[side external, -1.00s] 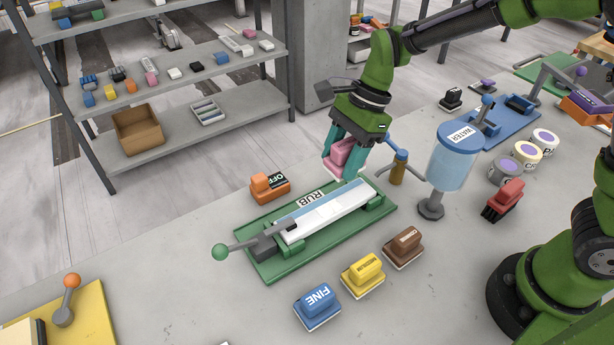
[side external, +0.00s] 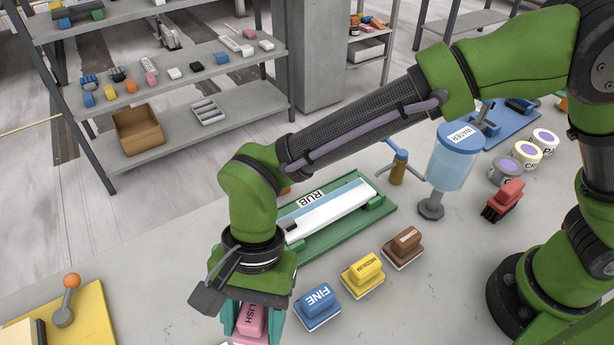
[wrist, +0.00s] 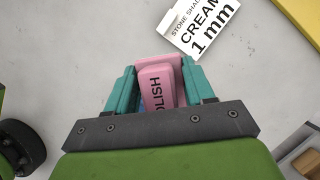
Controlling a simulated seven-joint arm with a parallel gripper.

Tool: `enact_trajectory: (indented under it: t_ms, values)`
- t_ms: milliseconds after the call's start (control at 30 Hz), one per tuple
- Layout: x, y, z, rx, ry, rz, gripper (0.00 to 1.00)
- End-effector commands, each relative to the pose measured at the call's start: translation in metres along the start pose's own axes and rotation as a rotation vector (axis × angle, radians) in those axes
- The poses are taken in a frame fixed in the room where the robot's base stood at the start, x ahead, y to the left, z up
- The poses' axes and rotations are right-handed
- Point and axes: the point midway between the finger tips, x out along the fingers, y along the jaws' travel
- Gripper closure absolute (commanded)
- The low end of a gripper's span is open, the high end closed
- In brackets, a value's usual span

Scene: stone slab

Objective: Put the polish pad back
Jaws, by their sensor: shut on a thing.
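The pink polish pad (side external: 250,322) is between the teal fingers of my gripper (side external: 251,325) at the bottom of the side view, left of the blue FINE pad (side external: 317,306). In the wrist view the pad (wrist: 158,85) shows part of its label, "OLISH", and my gripper (wrist: 160,88) is shut on it from both sides. The pad's underside is mostly hidden, so I cannot tell whether it touches the slab.
A yellow MEDIUM pad (side external: 363,275) and a brown pad (side external: 403,247) continue the row. The green RUB fixture (side external: 384,207) stands behind, partly hidden by my arm. A white card reading "CREAM 1 mm" (wrist: 205,28) lies near the pad. A yellow board (side external: 88,325) is at left.

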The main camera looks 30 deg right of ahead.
Motion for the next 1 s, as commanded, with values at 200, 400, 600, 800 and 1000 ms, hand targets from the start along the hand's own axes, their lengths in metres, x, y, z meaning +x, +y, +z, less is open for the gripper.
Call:
enact_trajectory:
  t_ms: [200, 400, 600, 800, 1000]
  values:
    - [0.037, 0.001, -0.017, 0.009, 0.002, 0.003, 0.71]
    - [0.053, 0.0, -0.024, 0.009, 0.002, 0.0, 0.71]
    - [0.077, 0.0, -0.035, 0.01, 0.002, 0.002, 0.71]
    - [0.083, 0.0, -0.037, 0.008, 0.003, -0.002, 0.71]
    - [0.086, 0.0, -0.038, 0.008, 0.003, -0.001, 0.72]
